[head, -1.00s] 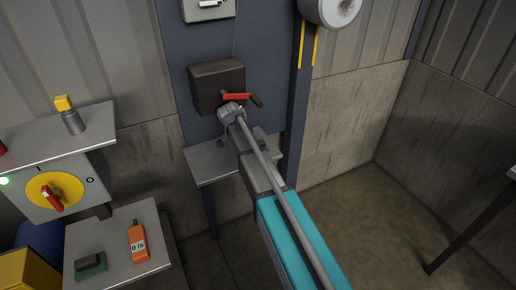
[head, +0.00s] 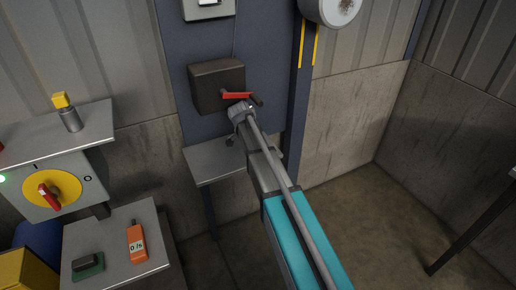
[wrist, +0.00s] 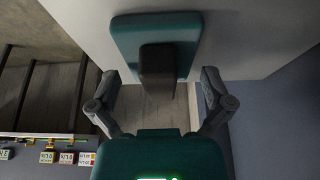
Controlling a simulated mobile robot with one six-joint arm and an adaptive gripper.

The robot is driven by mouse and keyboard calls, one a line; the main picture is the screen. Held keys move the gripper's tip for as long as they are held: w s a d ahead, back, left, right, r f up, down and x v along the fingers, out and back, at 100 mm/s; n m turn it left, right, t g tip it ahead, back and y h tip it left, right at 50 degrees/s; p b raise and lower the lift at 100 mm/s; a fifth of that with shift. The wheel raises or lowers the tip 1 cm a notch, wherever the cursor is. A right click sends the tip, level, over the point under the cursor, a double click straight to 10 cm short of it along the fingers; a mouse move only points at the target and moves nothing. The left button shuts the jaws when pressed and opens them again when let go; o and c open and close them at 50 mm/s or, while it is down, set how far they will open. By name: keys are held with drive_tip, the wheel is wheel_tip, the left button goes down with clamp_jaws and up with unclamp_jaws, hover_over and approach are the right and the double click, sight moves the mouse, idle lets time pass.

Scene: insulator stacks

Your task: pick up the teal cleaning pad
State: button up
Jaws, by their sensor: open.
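In the wrist view, a teal pad (wrist: 128,38) with a dark block-shaped handle (wrist: 157,66) lies on a pale flat surface. My gripper (wrist: 160,84) is open, with one finger on each side of the handle and a gap on both sides. Nothing is held. In the head view, my arm covers most of my gripper near the small middle shelf, and no pad shows there. A dark green pad with a dark block on top (head: 88,268) lies on the lower left table; it looks alike, but I cannot tell whether it is the same one.
The small grey middle shelf (head: 207,163) stands below a dark box (head: 210,88) with a red lever (head: 236,96). An orange meter (head: 137,243) lies on the lower left table (head: 120,222). A yellow dial with a red switch (head: 52,190) is above it.

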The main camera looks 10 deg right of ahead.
drive_tip(key=shift+s+r, duration=0.1)
drive_tip(key=shift+s, duration=0.1)
clamp_jaws()
drive_tip(key=shift+a, duration=0.1)
idle(0.4)
drive_tip(key=shift+r+p, duration=0.25)
drive_tip(key=shift+p, duration=0.1)
drive_tip(key=s+d, duration=0.2)
drive_tip(key=s, duration=0.6)
drive_tip(key=s+d, duration=0.2)
drive_tip(key=s, duration=0.7)
drive_tip(key=shift+d, duration=0.4)
drive_tip(key=c, duration=1)
unclamp_jaws()
clamp_jaws()
